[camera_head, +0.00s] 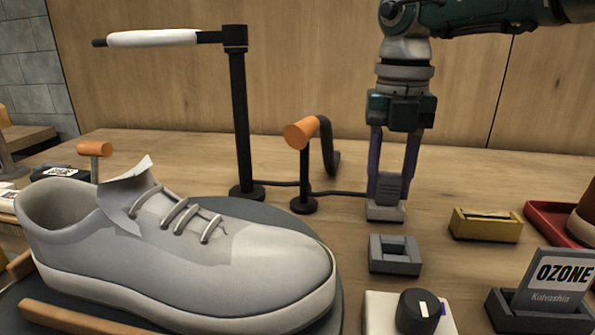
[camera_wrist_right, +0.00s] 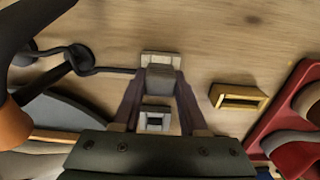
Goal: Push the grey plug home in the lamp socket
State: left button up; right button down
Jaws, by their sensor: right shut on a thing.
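My right gripper (camera_head: 391,184) points straight down, its fingers shut on the grey plug (camera_head: 389,188). The plug is upright, with its lower end at a pale grey block (camera_head: 386,213), where the lamp's black cable ends; this block looks like the lamp socket. The plug appears to touch or enter it, but how deep I cannot tell. In the right wrist view, the plug (camera_wrist_right: 160,80) is between the fingers, with the pale block (camera_wrist_right: 161,60) just beyond. A separate grey square holder (camera_head: 395,254) stands empty nearer the front. My left gripper is not in view.
The lamp (camera_head: 238,120) with its white tube stands left, beside an orange-ended post (camera_head: 300,134). A grey sneaker (camera_head: 190,250) fills the front left. A yellow holder (camera_head: 486,225), red tray (camera_head: 550,220), OZONE card (camera_head: 553,280) and black knob (camera_head: 418,310) stand right and in front.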

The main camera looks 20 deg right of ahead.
aim_at(390, 174)
jog(key=shift+c, duration=1.8)
grip_release()
notch_tip(390, 174, up, 9)
jog(key=shift+r+p, duration=0.15)
jog(key=shift+p, duration=0.7)
jog(key=shift+r, duration=0.3)
